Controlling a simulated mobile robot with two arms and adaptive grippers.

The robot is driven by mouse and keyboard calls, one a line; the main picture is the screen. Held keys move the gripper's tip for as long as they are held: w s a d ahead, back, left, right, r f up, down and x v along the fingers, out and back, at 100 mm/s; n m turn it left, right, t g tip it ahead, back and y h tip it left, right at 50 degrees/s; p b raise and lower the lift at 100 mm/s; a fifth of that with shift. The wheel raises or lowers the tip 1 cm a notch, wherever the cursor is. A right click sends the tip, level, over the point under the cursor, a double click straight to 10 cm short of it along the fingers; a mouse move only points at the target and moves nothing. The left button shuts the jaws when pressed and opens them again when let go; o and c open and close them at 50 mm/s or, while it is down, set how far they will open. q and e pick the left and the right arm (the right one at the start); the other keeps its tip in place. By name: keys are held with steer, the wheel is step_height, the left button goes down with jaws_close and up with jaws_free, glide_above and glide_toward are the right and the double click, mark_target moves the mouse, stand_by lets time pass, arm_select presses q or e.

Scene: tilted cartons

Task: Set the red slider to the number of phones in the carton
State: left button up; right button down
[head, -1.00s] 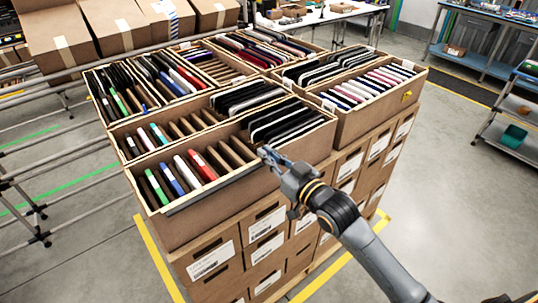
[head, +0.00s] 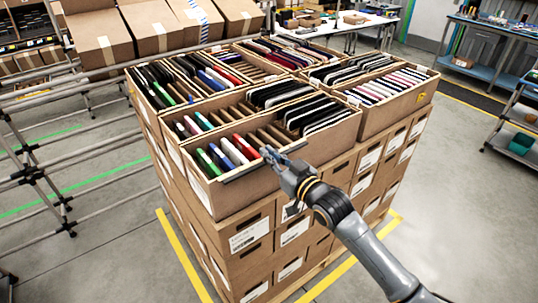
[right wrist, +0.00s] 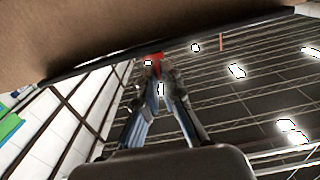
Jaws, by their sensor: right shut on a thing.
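The near carton (head: 262,188) stands at the front of the top layer. Several phones (head: 227,153) with green, white, blue and red edges stand tilted in its left part, beside empty slots. A dark rail (head: 240,173) runs along its front top edge. My right gripper (head: 268,155) is at this edge, near the rail's right end. In the right wrist view my right gripper (right wrist: 157,72) is shut on the red slider (right wrist: 151,57), at the underside of the carton's edge. The slider is hidden in the head view. Any scale numbers cannot be read. My left gripper is out of view.
More open cartons of tilted phones (head: 395,85) stand behind and to the right, on stacked closed boxes (head: 295,235). A metal pipe rack (head: 60,165) is at the left. The floor at the front right is clear.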

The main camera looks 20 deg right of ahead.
steer(key=c, duration=1.8)
jaws_free()
steer(key=shift+w+d, duration=0.2)
steer(key=shift+d, duration=0.3)
steer(key=o, duration=0.3)
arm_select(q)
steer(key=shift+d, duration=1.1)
arm_select(e)
steer(key=v, duration=1.2)
steer(key=shift+s+a+r, duration=0.1)
steer(key=shift+a, duration=0.15)
